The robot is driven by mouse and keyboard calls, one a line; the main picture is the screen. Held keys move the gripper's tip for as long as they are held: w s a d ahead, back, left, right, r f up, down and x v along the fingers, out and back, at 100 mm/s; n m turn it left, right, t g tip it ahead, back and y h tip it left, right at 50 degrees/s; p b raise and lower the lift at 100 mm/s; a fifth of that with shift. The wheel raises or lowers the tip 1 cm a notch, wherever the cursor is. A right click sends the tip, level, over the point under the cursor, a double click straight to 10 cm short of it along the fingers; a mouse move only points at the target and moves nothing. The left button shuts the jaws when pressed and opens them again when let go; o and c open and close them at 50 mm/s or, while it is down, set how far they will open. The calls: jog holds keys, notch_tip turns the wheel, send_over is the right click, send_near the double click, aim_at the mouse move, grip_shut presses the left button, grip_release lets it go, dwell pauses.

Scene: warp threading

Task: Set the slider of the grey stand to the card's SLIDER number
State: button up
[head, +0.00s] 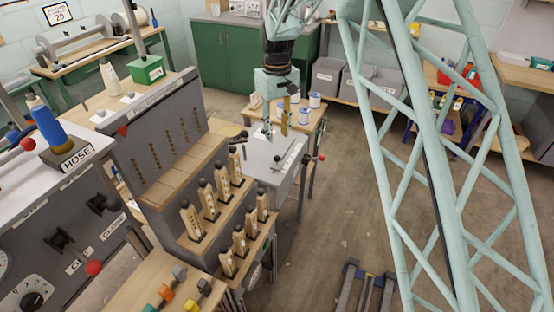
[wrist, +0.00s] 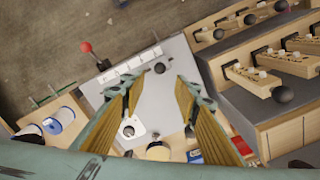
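The grey stand (head: 262,178) is a box with a pale grey top, right of the wooden rack in the head view. In the wrist view its top (wrist: 172,98) lies below my fingers. A dark round knob (wrist: 159,68) stands on the top near a row of white tabs (wrist: 128,72); I cannot tell if it is the slider. A lever with a red knob (wrist: 86,47) sticks out at the side. My gripper (head: 276,130) is open and empty above the stand, fingers (wrist: 160,82) spread either side of the knob. No SLIDER number is readable.
A rack of wooden handles (head: 222,190) stands close left of the stand in the head view. A small wooden table (head: 310,124) with spools (head: 315,99) is behind it. A wall card (head: 57,13) hangs far left. Floor to the right is mostly clear.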

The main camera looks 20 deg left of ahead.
aim_at(277, 158)
jog(key=shift+f+b, duration=0.95)
jog(key=shift+f, duration=5.7)
jog(key=shift+c, duration=0.3)
grip_shut()
jog(key=shift+w+d+p, duration=0.15)
jog(key=shift+w+p, duration=0.1)
jog(key=shift+w, duration=0.8)
jog(key=shift+w+d+p, duration=0.15)
jog(key=shift+w+p, duration=0.05)
jog(key=shift+w, duration=0.8)
jog(key=shift+o, duration=0.3)
grip_release()
